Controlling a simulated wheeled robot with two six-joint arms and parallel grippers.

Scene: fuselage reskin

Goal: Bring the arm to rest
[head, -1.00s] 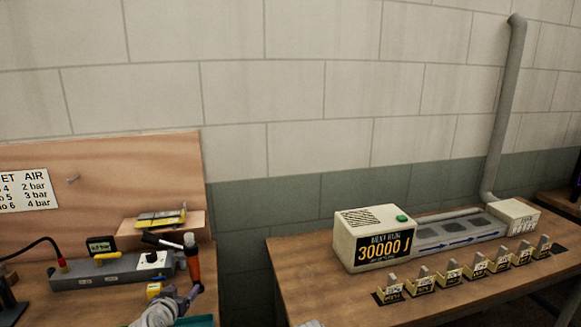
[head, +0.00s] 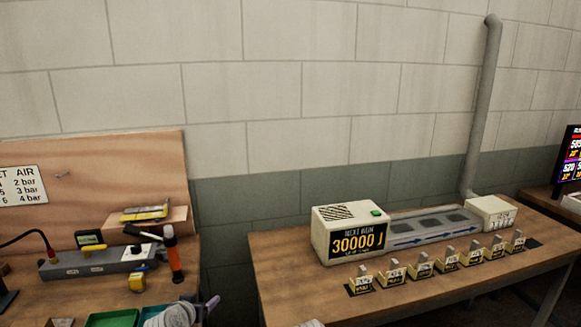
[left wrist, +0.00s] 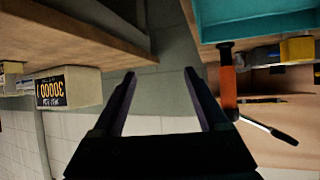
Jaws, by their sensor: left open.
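My left gripper (head: 211,303) is at the bottom of the head view, just right of the left bench's tools. Only part of its arm and fingers shows there. In the left wrist view its two fingers (left wrist: 160,88) are spread apart with nothing between them. That view is upside down. An orange-handled tool (head: 172,257) with a black end stands upright on the left bench, apart from the gripper. It also shows right of the fingers in the left wrist view (left wrist: 228,90). My right gripper is not in view.
A green tray (head: 112,318) and a yellow item (head: 137,281) lie on the left bench. A gap separates it from the right bench (head: 290,290), which holds a machine reading 30000 J (head: 350,235) and a row of small labelled blocks (head: 422,266). A screen (head: 572,160) stands far right.

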